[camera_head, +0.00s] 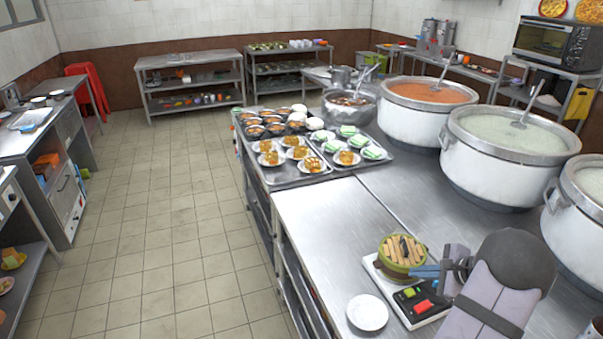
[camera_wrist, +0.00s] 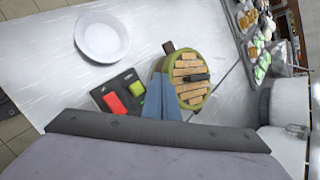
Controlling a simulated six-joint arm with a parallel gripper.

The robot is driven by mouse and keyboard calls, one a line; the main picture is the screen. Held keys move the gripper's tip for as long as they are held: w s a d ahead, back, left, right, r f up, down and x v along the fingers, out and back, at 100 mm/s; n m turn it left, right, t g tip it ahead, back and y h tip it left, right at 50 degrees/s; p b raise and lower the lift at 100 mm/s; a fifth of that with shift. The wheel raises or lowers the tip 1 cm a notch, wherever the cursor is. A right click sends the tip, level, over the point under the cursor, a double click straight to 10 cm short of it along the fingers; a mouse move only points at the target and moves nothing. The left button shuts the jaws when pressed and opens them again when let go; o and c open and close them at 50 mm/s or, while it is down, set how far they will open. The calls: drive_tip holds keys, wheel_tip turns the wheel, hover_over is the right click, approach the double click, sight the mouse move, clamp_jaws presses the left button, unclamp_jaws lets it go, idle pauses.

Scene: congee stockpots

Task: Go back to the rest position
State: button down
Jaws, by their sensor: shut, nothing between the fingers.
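My gripper (camera_head: 428,271) is shut and empty, with blue fingers. It is at the right side of a round green steamer (camera_head: 402,255) with a slatted wooden lid, in the head view. In the wrist view my gripper's blue fingertips (camera_wrist: 160,98) show just left of the steamer (camera_wrist: 190,80). I cannot tell whether they touch it. A dark handle lies across the slats. The steamer sits on a scale-like device (camera_head: 383,268) with a red and a green button on a black panel.
A white plate (camera_head: 367,312) lies on the steel counter (camera_head: 320,215) left of the device. Large white pots (camera_head: 500,165) line the right side. Trays (camera_head: 286,172) of dishes stand farther back. The counter between trays and steamer is clear.

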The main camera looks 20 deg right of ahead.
drive_tip(key=a+r+n+g+y, duration=0.2)
drive_tip(key=a+n+g, duration=0.65)
drive_tip(key=a, duration=1.65)
drive_tip(key=s+a+n+h, duration=0.4)
drive_tip(key=s+a+n, duration=0.8)
drive_tip(key=s+n, duration=0.3)
wheel_tip(320, 180, down, 18)
drive_tip(key=w+b, duration=0.1)
drive_tip(key=b, duration=1.8)
drive_tip(key=shift+a+f+n, duration=0.2)
drive_tip(key=shift+f+n, duration=0.05)
drive_tip(key=shift+n, duration=0.2)
